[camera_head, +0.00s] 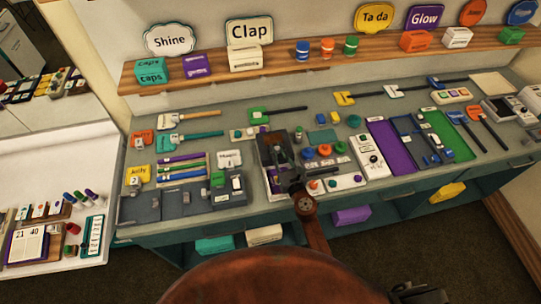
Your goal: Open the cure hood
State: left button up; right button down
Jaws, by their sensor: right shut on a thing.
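The cure hood looks to be the dark grey box (269,147) near the front middle of the bench. Some purple shows at its lower left. My right gripper (284,175) is at the front of this box, with its rust-brown wrist just below. It is shut on a part of the hood, probably its handle, but the grasp is small and dark. I cannot tell how far the hood is raised.
Dark grey trays (172,204) lie left of the hood. Red and blue round pieces and a white control box (371,164) stand close on its right. A wooden shelf (285,66) with signs and small boxes runs behind. The bench's front edge is near my wrist.

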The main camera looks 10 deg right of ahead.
jog(key=shift+s, duration=0.1)
jog(key=c, duration=1.8)
grip_release()
jog(key=v, duration=1.2)
jog(key=shift+r, duration=0.1)
